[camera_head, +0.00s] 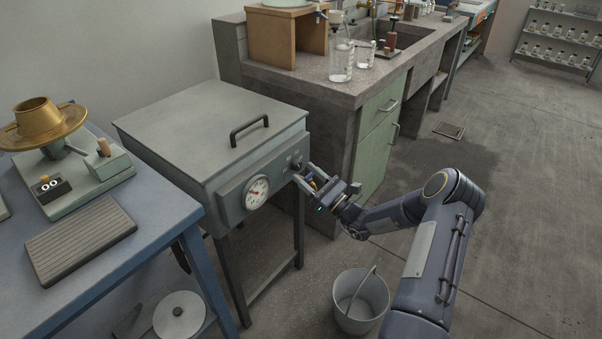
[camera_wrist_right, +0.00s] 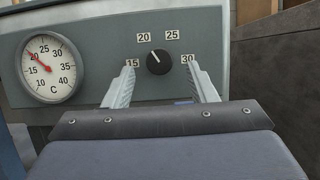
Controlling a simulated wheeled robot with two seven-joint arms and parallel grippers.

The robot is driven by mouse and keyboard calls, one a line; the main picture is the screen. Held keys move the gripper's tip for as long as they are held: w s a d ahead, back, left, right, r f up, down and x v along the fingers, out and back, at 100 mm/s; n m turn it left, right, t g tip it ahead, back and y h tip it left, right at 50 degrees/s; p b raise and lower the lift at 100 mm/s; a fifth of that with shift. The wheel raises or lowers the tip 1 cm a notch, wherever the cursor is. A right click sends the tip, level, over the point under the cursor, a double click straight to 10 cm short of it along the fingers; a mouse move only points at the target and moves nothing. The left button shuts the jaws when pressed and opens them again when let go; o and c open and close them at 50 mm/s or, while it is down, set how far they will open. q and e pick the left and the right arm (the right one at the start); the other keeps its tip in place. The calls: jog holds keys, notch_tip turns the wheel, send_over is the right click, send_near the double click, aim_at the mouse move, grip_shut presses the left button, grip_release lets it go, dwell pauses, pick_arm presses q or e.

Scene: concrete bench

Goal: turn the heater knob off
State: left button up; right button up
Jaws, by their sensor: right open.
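The heater (camera_head: 215,140) is a grey-green box with a lid and a black handle, standing on dark legs. Its black knob (camera_wrist_right: 159,61) is on the front panel, with labels 15, 20, 25 and 30 around it. The knob's white pointer tilts up and left, near the 20 label. In the head view the knob (camera_head: 296,166) is small, beside my right gripper. My right gripper (camera_wrist_right: 161,84) is open, its two fingers pointing at the panel on either side of and slightly below the knob, with nothing between them. My left gripper is not in view.
A dial thermometer (camera_wrist_right: 48,68) sits left of the knob on the panel. A blue table (camera_head: 165,205) with a brass device stands at the left. A bucket (camera_head: 360,300) is on the floor below my right arm. A stone bench (camera_head: 310,85) with glassware stands behind.

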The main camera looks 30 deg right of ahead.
jog(key=shift+x, duration=1)
jog(key=shift+c, duration=0.4)
jog(key=c, duration=0.9)
